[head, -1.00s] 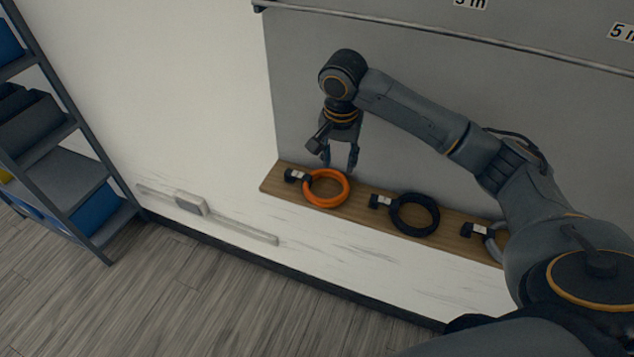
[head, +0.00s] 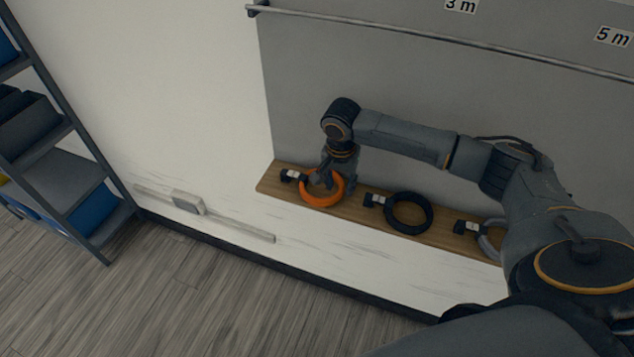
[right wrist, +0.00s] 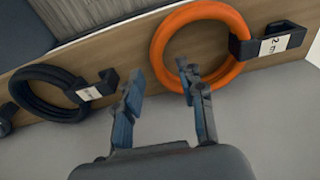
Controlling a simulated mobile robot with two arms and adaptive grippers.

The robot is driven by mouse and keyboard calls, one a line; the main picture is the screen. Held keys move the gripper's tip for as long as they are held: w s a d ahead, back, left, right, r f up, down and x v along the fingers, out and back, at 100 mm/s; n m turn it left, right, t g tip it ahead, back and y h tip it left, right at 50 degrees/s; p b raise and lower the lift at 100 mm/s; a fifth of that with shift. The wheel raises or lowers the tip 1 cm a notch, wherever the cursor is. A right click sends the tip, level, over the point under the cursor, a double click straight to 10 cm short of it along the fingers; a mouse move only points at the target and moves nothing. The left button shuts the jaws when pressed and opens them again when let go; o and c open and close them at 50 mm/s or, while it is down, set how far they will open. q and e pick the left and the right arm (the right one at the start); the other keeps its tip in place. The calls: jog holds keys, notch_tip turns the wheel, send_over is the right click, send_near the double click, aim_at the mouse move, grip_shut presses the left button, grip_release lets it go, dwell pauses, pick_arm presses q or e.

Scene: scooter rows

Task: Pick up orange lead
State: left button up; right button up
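The orange lead (head: 325,200) is a coiled ring lying on a wooden shelf, with a black plug block and white label at its left end in the head view. It also shows in the right wrist view (right wrist: 238,40), where the label seems to read 2 m. My right gripper (head: 338,184) is lowered over the ring's far right side and partly hides it. My left gripper is not in view.
A dark coiled lead (head: 409,228) and a grey lead (head: 486,240) lie further right on the wooden shelf (head: 380,220). A grey panel with a rail (head: 420,35) stands behind. A storage rack (head: 70,160) is at the far left.

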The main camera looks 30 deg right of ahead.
jog(key=shift+w+d+f, duration=0.15)
jog(key=shift+f, duration=0.95)
grip_shut()
jog(key=shift+r, duration=0.2)
